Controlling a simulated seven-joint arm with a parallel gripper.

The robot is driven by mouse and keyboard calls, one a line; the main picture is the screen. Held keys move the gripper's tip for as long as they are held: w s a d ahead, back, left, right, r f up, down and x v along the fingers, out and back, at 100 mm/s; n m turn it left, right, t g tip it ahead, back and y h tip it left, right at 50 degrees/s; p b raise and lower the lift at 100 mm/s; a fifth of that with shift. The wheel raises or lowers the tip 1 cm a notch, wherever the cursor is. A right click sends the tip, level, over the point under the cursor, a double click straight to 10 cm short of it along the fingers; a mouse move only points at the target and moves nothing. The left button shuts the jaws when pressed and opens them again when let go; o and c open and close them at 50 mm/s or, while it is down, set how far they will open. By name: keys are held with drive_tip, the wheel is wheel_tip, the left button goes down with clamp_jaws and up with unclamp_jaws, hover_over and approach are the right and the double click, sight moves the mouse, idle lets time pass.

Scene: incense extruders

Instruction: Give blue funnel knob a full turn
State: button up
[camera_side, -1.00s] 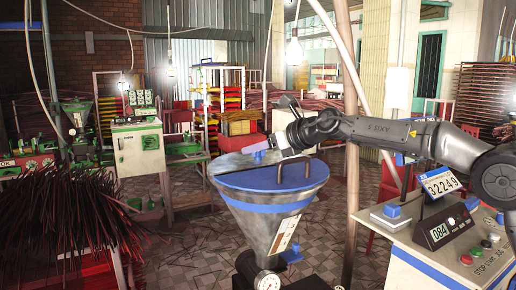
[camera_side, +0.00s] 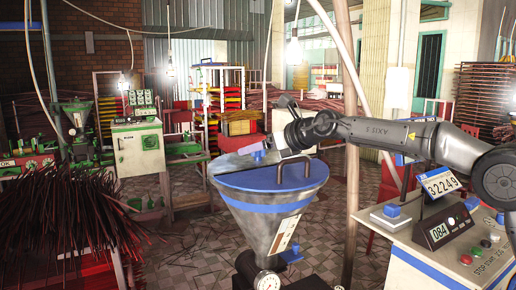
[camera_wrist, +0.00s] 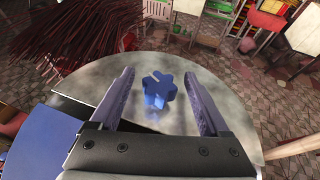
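The funnel (camera_side: 268,228) is a grey metal cone with a blue band, standing upright at the centre of the side view. Its top is part grey metal and part blue lid (camera_side: 275,178) with a dark handle (camera_side: 294,169). My gripper (camera_side: 256,152) is over the grey part. In the wrist view the blue, star-shaped knob (camera_wrist: 158,91) lies between the two purple fingers of my gripper (camera_wrist: 160,74). The fingers are apart, with a gap on both sides of the knob.
A control desk (camera_side: 436,245) with buttons and number displays stands at the right. A pole (camera_side: 351,190) rises behind the funnel. A large heap of dark red sticks (camera_side: 70,215) is at the left. A gauge (camera_side: 267,281) sits below the funnel.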

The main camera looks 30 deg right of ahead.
drive_tip(key=v, duration=1.4)
